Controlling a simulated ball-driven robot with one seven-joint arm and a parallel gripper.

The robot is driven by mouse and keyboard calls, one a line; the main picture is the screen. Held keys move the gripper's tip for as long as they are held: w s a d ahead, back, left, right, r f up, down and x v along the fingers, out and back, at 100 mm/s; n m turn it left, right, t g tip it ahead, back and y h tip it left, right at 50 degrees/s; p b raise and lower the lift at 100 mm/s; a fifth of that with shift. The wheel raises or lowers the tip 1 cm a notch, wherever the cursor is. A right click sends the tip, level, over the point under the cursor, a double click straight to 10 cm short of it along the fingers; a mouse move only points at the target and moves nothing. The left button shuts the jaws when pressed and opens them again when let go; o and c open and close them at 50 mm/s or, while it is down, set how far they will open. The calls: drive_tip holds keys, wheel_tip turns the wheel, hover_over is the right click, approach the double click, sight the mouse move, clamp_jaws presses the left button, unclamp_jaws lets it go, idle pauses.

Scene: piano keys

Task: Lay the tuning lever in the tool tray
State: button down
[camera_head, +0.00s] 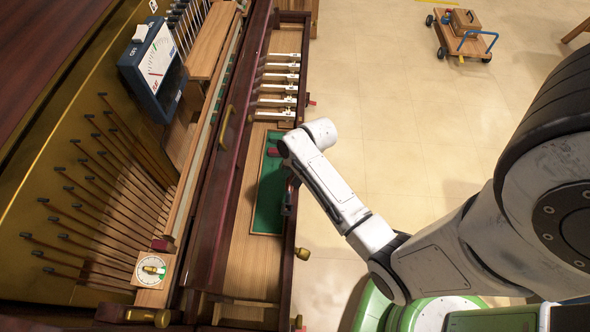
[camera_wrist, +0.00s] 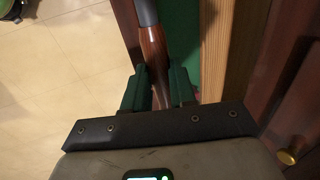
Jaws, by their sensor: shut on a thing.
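The tuning lever (camera_wrist: 152,45) has a reddish-brown wooden handle and a grey metal part at the top edge of the wrist view. My gripper (camera_wrist: 159,88) is shut on the handle, with a dark green finger on each side. The green-lined tool tray (camera_head: 266,212) lies in the long wooden drawer in the head view. Its green lining (camera_wrist: 184,50) also shows beside the handle in the wrist view. My gripper (camera_head: 289,196) is at the tray's right side in the head view. I cannot tell whether the lever touches the tray; its far end is out of the wrist view.
White-headed key parts (camera_head: 277,88) line the drawer above the tray. A blue gauge (camera_head: 155,66) stands on the piano at upper left. A brass knob (camera_head: 303,254) sticks out from the drawer front. A small cart (camera_head: 462,36) stands on the open floor at upper right.

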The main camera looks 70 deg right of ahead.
drive_tip(key=w+f, duration=0.1)
drive_tip(key=f+b, duration=0.1)
drive_tip(key=shift+w+a+f, duration=0.3)
drive_tip(key=shift+w, duration=0.1)
drive_tip(key=b+x, duration=0.3)
drive_tip(key=shift+w+a+r, duration=0.1)
drive_tip(key=shift+w+a, duration=0.05)
drive_tip(key=shift+w, duration=0.2)
drive_tip(key=shift+f+b, duration=0.65)
drive_tip(key=shift+f, duration=0.35)
drive_tip(key=c, duration=1)
unclamp_jaws()
drive_tip(key=shift+o, duration=0.8)
drive_tip(key=shift+s+f, duration=0.1)
drive_tip(key=shift+s, duration=0.05)
drive_tip(key=p+v, duration=0.2)
drive_tip(key=p, duration=0.1)
drive_tip(key=p+v, duration=0.2)
drive_tip(key=v, duration=0.1)
drive_tip(key=shift+s+r+p, duration=0.25)
drive_tip(key=shift+s+p, duration=0.05)
drive_tip(key=shift+p, duration=0.1)
drive_tip(key=shift+v, duration=1)
drive_tip(key=shift+s, duration=0.1)
